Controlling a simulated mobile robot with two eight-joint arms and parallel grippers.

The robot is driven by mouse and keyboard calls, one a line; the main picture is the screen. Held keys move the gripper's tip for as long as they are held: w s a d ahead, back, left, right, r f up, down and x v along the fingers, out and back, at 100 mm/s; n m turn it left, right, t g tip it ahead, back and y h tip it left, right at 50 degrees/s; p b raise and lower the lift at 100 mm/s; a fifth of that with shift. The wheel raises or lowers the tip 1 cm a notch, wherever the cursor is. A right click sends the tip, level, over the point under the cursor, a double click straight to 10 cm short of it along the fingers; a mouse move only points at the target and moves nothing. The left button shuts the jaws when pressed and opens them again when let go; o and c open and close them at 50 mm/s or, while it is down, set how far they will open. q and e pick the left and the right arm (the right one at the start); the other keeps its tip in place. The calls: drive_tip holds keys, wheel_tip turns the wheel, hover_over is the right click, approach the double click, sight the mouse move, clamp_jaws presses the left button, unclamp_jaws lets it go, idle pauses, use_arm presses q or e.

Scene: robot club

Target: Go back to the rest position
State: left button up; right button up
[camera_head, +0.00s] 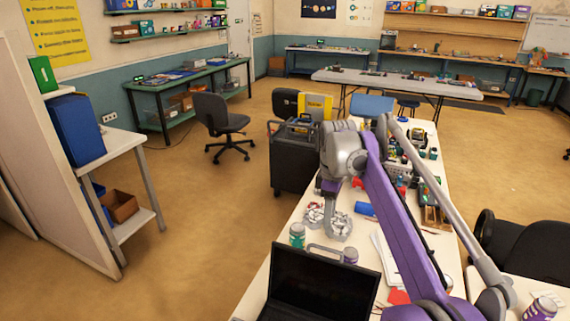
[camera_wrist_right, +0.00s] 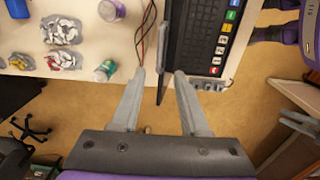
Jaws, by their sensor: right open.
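My right gripper (camera_head: 329,212) hangs downward from the purple and grey arm, over the left side of the long work table (camera_head: 258,292) in the head view. In the right wrist view my right gripper (camera_wrist_right: 160,74) has its two fingers spread apart, with nothing held. A dark laptop (camera_head: 318,285) stands open at the table's near end. In the wrist view its keyboard (camera_wrist_right: 190,32) lies beyond the fingertips, and its thin screen edge shows between the fingers; I cannot tell the height gap. My left gripper is not in view.
Small trays of white and red parts (camera_head: 340,226) and a green-and-white jar (camera_head: 297,235) are on the table near the gripper. A black cart (camera_head: 292,160) stands behind. A white shelf (camera_head: 128,139) with a blue bin is at left. Open floor (camera_head: 190,230) lies between.

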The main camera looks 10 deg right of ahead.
drive_tip(key=s+a+f+m+t, duration=0.3)
drive_tip(key=s+f+m, duration=0.2)
drive_tip(key=s, duration=0.9)
drive_tip(key=s+a+f+m+t, duration=0.2)
drive_tip(key=s+f+m, duration=0.4)
drive_tip(key=s+f, duration=0.5)
drive_tip(key=s+a, duration=0.1)
drive_tip(key=s, duration=0.2)
drive_tip(key=shift+f+t, duration=0.4)
idle(1.2)
